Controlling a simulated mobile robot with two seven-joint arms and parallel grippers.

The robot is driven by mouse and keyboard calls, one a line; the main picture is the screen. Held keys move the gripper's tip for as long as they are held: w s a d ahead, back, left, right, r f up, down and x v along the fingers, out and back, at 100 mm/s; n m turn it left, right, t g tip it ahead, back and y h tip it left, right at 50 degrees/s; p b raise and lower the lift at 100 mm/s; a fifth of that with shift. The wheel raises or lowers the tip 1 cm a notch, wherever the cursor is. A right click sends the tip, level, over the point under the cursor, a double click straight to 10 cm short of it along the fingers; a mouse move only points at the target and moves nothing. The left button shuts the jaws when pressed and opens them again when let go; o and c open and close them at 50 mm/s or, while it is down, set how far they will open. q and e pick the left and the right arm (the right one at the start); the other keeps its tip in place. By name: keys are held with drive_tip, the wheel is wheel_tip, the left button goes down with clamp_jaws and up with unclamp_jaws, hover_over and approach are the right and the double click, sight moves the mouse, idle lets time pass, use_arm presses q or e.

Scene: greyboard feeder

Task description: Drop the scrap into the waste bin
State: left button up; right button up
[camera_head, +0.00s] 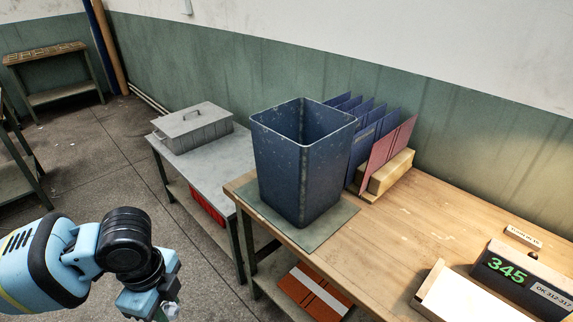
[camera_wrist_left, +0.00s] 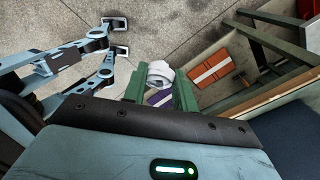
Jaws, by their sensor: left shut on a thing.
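The waste bin (camera_head: 285,165) is a dark blue, open-topped square bin standing upright on a green mat on the wooden workbench. My left gripper (camera_head: 158,308) is low at the left of the head view, left of the bin, below its rim and apart from it. In the left wrist view, the green fingers of my left gripper (camera_wrist_left: 161,88) are shut on the scrap (camera_wrist_left: 160,72), a white crumpled piece. Only a small pale bit of the scrap (camera_head: 172,309) shows in the head view. My right gripper is in neither view.
The green mat (camera_head: 338,219) lies at the workbench's left edge. Blue and red boards (camera_head: 388,155) stand in a rack behind the bin. A grey lidded box (camera_head: 193,128) sits on a metal table to the left. A "345" display (camera_head: 510,268) stands at right. Open floor lies left.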

use_arm(q)
drive_tip(key=n, duration=0.3)
drive_tip(key=shift+w+d+r+n, duration=0.3)
drive_tip(key=shift+w+r, duration=0.05)
drive_tip(key=shift+r, duration=0.05)
drive_tip(key=n, duration=0.3)
drive_tip(key=r+n, duration=0.1)
drive_tip(key=n, duration=0.1)
drive_tip(key=shift+w+d+r, duration=0.1)
drive_tip(key=shift+w+d, duration=0.25)
drive_tip(key=shift+d, duration=0.05)
drive_tip(key=n, duration=0.3)
drive_tip(key=r+n, duration=0.1)
drive_tip(key=n, duration=0.1)
drive_tip(key=shift+w+d+r+n, duration=0.1)
drive_tip(key=shift+w+d+n, duration=0.2)
drive_tip(key=shift+w, duration=0.05)
drive_tip(key=n, duration=0.3)
drive_tip(key=r+n, duration=0.1)
drive_tip(key=n, duration=0.1)
drive_tip(key=shift+w+d, duration=0.3)
drive_tip(key=shift+a, duration=0.1)
